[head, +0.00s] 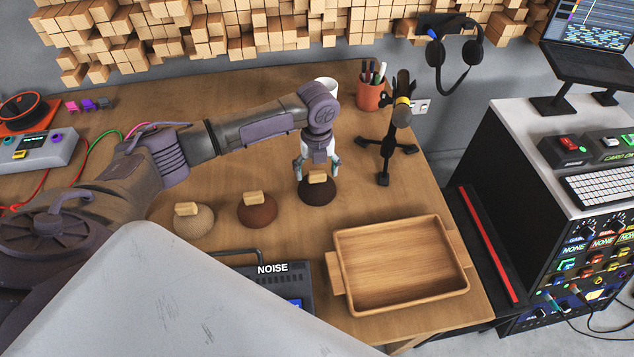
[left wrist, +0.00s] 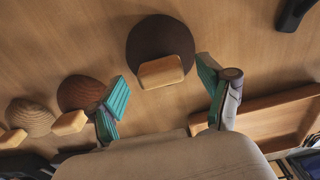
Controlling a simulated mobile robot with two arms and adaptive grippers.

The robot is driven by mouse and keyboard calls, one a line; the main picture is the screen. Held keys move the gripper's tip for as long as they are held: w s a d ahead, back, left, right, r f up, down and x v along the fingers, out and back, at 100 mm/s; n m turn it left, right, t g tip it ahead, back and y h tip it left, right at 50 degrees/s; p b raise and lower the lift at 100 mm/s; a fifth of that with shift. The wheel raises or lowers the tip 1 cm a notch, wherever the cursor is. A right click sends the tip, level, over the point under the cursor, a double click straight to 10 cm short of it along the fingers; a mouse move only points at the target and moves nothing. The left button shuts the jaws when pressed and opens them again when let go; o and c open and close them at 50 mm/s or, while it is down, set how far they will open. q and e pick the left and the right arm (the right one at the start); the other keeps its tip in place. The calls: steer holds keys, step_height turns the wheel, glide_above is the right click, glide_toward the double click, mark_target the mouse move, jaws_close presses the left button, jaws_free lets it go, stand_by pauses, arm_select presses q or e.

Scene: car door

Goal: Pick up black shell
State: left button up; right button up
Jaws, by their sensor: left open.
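The black shell (head: 318,192) is a dark dome with a light wooden block handle on top, on the wooden table behind the tray. In the left wrist view the black shell (left wrist: 158,38) lies ahead of the fingers, its handle between their lines. My left gripper (head: 318,168) is above the shell, with its teal fingers spread on either side of the handle. It is open and empty in the left wrist view (left wrist: 165,95). Whether the fingers touch anything is unclear. My right gripper is not in view.
A reddish-brown shell (head: 257,211) and a tan shell (head: 193,221) stand to the left. A wooden tray (head: 345,303) lies at front right. A NOISE box (head: 285,284) is in front.

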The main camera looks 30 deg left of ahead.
arm_select(q)
steer(key=shift+f, duration=0.55)
jaws_close()
steer(key=shift+r, duration=0.2)
